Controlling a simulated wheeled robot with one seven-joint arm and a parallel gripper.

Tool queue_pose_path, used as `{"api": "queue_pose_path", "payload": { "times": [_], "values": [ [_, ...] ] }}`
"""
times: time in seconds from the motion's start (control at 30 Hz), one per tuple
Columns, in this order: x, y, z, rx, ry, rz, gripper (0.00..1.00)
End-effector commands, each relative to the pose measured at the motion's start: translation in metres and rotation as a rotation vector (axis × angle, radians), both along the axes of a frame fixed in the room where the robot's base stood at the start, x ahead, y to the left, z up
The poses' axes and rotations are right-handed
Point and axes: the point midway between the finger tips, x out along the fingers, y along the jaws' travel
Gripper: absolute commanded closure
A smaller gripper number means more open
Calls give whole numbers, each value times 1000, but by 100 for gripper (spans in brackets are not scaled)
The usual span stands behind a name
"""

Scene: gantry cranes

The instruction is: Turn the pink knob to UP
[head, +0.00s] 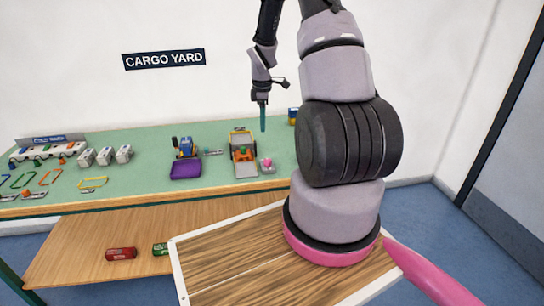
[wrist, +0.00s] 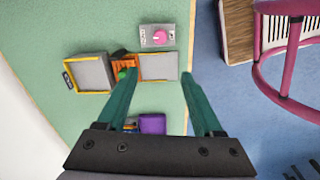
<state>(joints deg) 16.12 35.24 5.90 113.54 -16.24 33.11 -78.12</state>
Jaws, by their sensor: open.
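The pink knob (head: 267,162) sits on a small grey plate at the table's front edge, right of a crane model, in the head view. In the wrist view the pink knob (wrist: 160,37) shows from above on its grey plate (wrist: 144,38), which has markings too small to read. My gripper (head: 262,128) hangs above the green table, fingers pointing down, clear of the knob. In the wrist view my gripper (wrist: 160,76) has its teal fingers spread apart with nothing held between them. The knob lies beyond the fingertips there.
A crane model (head: 243,140) with a grey tray and orange and green parts stands left of the knob. A blue crane with a purple tray (head: 185,170) is further left. White units, coloured loops and other small things fill the table's left end.

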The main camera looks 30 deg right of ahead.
Motion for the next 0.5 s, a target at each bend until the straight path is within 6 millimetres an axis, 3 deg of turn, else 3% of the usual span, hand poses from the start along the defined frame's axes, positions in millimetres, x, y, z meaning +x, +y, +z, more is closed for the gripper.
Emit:
{"api": "queue_pose_path", "payload": {
  "times": [0.03,0.1,0.5],
  "values": [
    [0,-4,-20,4,21,40,32],
    [2,-7,-39,8,35,93,32],
    [1,-10,-91,13,54,159,32]
  ]
}}
